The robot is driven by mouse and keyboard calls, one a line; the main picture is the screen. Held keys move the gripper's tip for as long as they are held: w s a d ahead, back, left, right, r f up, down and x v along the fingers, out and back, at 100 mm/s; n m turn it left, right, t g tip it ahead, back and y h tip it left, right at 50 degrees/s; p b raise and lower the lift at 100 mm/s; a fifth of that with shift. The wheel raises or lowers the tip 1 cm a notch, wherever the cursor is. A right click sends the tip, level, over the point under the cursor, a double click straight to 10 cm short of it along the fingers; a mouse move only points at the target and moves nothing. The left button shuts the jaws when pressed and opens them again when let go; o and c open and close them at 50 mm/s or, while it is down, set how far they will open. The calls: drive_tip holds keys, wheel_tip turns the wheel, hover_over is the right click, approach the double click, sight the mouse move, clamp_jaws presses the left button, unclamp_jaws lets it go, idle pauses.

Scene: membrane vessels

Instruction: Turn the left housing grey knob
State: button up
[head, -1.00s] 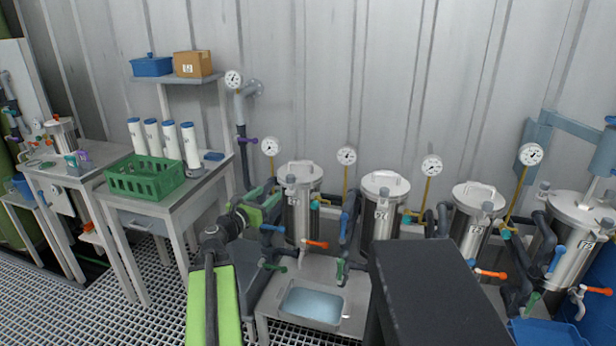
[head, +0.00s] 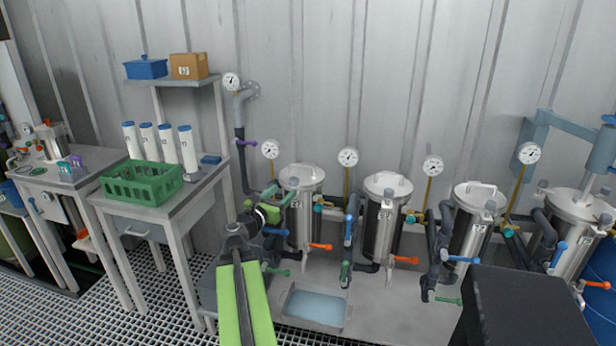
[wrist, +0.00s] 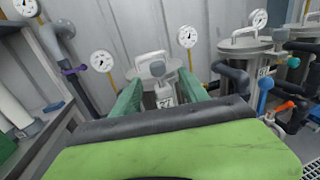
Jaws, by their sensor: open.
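The left housing (head: 301,215) is a steel vessel with a white-handled lid and a label on its front. Its grey knob (head: 295,184) sits at the front edge of the lid. In the wrist view the grey knob (wrist: 157,69) shows above the label, in line with the gap between my fingers. My gripper (head: 281,194) is open and empty, at the left of the housing in the head view. In the wrist view its two green fingers (wrist: 160,95) stand either side of the label. I cannot tell whether they touch the housing.
More steel housings (head: 383,220) stand in a row to the right, with pipes, coloured valve handles and wall gauges (head: 348,157). A water basin (head: 315,307) is below. A table with a green crate (head: 142,182) stands left. Grating floor is clear at the front left.

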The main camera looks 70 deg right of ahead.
sight(296, 178)
drive_tip(key=d, duration=0.7)
drive_tip(key=s+d, duration=0.1)
drive_tip(key=d, duration=0.3)
drive_tip(key=shift+d, duration=0.3)
drive_tip(key=shift+s+d, duration=0.1)
drive_tip(key=shift+d, duration=0.3)
